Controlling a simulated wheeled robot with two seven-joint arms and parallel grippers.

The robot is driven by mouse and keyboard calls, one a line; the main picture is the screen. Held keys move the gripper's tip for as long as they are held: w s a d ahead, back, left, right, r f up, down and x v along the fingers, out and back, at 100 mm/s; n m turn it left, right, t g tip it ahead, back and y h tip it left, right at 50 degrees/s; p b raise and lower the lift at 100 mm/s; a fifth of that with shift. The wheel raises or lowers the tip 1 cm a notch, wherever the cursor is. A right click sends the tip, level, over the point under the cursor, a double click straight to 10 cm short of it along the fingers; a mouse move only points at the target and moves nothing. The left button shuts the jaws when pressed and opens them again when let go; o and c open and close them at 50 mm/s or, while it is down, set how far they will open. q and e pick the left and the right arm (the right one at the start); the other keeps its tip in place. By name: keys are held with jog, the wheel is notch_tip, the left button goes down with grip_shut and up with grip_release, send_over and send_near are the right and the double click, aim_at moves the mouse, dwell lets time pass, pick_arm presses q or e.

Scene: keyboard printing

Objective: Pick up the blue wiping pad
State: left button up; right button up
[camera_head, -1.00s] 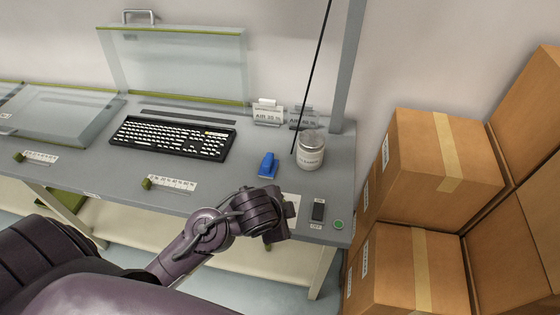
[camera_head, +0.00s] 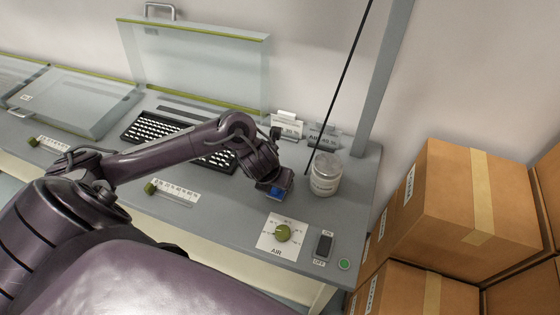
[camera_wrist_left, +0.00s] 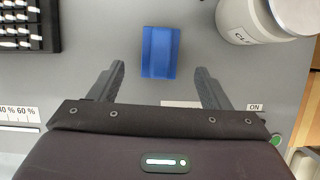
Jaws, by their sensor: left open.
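The blue wiping pad (camera_wrist_left: 160,53) lies on the grey bench top, ahead of my left gripper (camera_wrist_left: 160,80) in the left wrist view. Its near end is about level with the fingertips, between them, with a gap on each side. The fingers are open and empty. In the head view my left gripper (camera_head: 277,190) hangs over the pad, and only a small blue part of the pad (camera_head: 278,194) shows. My right gripper is in neither view.
A black keyboard (camera_head: 145,127) lies to the left. The AIR dial (camera_head: 283,233) and an ON/OFF switch (camera_head: 323,246) are at the bench's front right. Cardboard boxes (camera_head: 470,200) stand beyond the right edge.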

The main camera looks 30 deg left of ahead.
aim_at(276, 194)
pick_arm(q)
jog(key=x, duration=0.3)
jog(key=shift+f, duration=0.25)
jog(key=shift+x, duration=1.1)
jog(key=shift+w+r, duration=0.1)
jog(key=shift+w, duration=0.05)
jog(key=c, duration=1.2)
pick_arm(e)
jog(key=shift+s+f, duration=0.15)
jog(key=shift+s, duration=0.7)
